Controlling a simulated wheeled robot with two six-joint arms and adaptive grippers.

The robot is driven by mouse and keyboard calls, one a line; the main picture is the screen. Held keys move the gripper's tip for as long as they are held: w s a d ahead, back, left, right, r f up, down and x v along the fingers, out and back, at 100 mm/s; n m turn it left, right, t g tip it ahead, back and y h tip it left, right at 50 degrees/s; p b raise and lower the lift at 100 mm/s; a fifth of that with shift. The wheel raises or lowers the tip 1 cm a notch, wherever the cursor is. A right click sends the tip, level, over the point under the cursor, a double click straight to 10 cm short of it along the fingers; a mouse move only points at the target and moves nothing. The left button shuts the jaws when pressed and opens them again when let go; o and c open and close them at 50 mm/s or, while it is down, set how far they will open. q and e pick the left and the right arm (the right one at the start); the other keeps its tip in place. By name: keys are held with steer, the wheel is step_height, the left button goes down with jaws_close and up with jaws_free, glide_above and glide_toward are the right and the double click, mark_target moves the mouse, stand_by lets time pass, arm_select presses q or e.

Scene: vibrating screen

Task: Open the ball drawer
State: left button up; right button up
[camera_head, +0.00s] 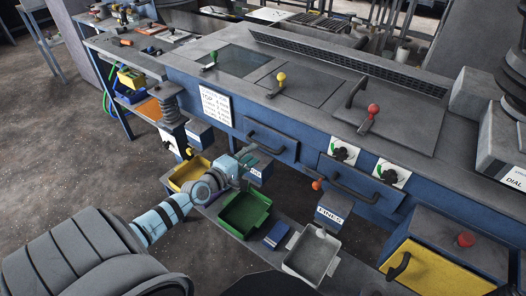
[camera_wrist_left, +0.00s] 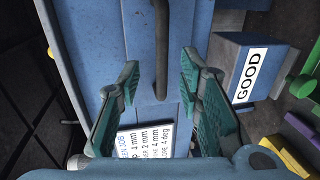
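A blue drawer front with a dark bar handle (camera_head: 268,148) is set in the blue machine side, left of centre. In the left wrist view the handle (camera_wrist_left: 161,50) runs down between the fingertips, with a gap on each side. My left gripper (camera_head: 258,157) is open and empty just in front of this drawer; its teal fingers also show in the left wrist view (camera_wrist_left: 160,78). A second blue drawer with a dark handle (camera_head: 362,189) is farther right. No label reading "ball" is legible on either. My right gripper is not in view.
The GOOD chute (camera_wrist_left: 248,68) is close to the right finger. A yellow bin (camera_head: 189,174), a green bin (camera_head: 240,216) and a grey bin (camera_head: 313,257) stand below. The FINES chute (camera_head: 331,210) juts out to the right. A notice (camera_head: 215,105) is beside the drawer.

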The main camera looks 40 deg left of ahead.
mark_target(263, 145)
arm_select(q)
steer(key=x, duration=0.2)
steer(key=b+x, duration=0.1)
steer(key=x, duration=0.1)
steer(key=b+x, duration=0.1)
steer(key=x, duration=0.1)
steer(key=shift+w+f, duration=0.1)
steer(key=shift+f, duration=0.25)
steer(key=shift+w+b, duration=0.4)
steer(key=shift+w, duration=0.05)
steer(key=shift+r, duration=0.1)
steer(key=shift+c, duration=0.6)
jaws_close()
